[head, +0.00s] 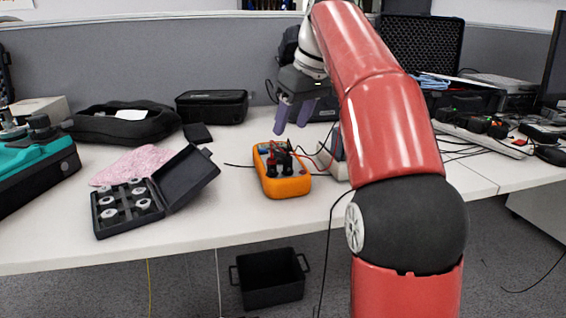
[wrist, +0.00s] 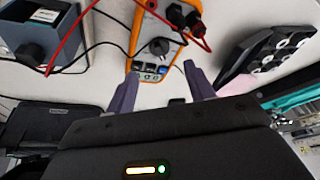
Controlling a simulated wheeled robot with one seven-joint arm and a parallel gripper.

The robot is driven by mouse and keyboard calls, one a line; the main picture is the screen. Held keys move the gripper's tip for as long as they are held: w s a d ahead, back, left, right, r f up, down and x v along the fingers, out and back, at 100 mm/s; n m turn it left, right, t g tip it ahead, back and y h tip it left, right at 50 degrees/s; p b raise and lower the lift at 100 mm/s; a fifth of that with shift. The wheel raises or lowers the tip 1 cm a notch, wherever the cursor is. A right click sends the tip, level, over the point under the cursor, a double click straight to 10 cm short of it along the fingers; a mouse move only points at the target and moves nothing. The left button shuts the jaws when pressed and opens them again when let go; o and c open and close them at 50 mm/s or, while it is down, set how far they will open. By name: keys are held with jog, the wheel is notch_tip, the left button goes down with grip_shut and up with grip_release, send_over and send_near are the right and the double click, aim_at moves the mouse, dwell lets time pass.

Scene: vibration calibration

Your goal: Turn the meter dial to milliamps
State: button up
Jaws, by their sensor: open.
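The orange multimeter (head: 284,184) lies on the white desk near its front edge, with a grey face and red and black plugs at its near end. It also shows in the wrist view (wrist: 137,33), with its round black dial (wrist: 159,46) in plain sight; the dial's setting is too small to read. My gripper (head: 294,130) is open and empty, with two purple fingers, above the meter's far end. In the wrist view my gripper (wrist: 160,85) has its fingers apart either side of the meter's far end, clear of the dial. In the head view the dial is hard to make out.
An open black case (head: 110,230) with several metal pieces stands to the left, beside a pink cloth (head: 133,165). A grey box with a black knob (wrist: 38,30) stands beside the meter, with red and black leads around it. A black bin (head: 270,280) is on the floor.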

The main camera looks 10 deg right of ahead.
aim_at(281, 152)
jog(key=shift+n, duration=0.8)
jog(key=b+x, duration=0.3)
jog(key=x, duration=0.4)
jog(key=shift+f+b, duration=0.25)
jog(key=shift+b, duration=0.05)
jog(key=shift+c, duration=0.2)
jog(key=c, duration=0.9)
jog(key=shift+r, duration=0.1)
jog(key=m+p, duration=0.1)
jog(key=m, duration=0.2)
jog(key=shift+a+r+t+h+p, duration=0.1)
jog(key=shift+a+t+h+p, duration=0.05)
jog(key=shift+t+h+p, duration=0.2)
jog(key=shift+m+t+h+p, duration=0.15)
jog(key=shift+m+h+p, duration=0.4)
jog(key=shift+m, duration=0.65)
jog(key=shift+m+t+h+p, duration=0.1)
jog(key=shift+m+h+p, duration=0.4)
jog(key=shift+m, duration=0.7)
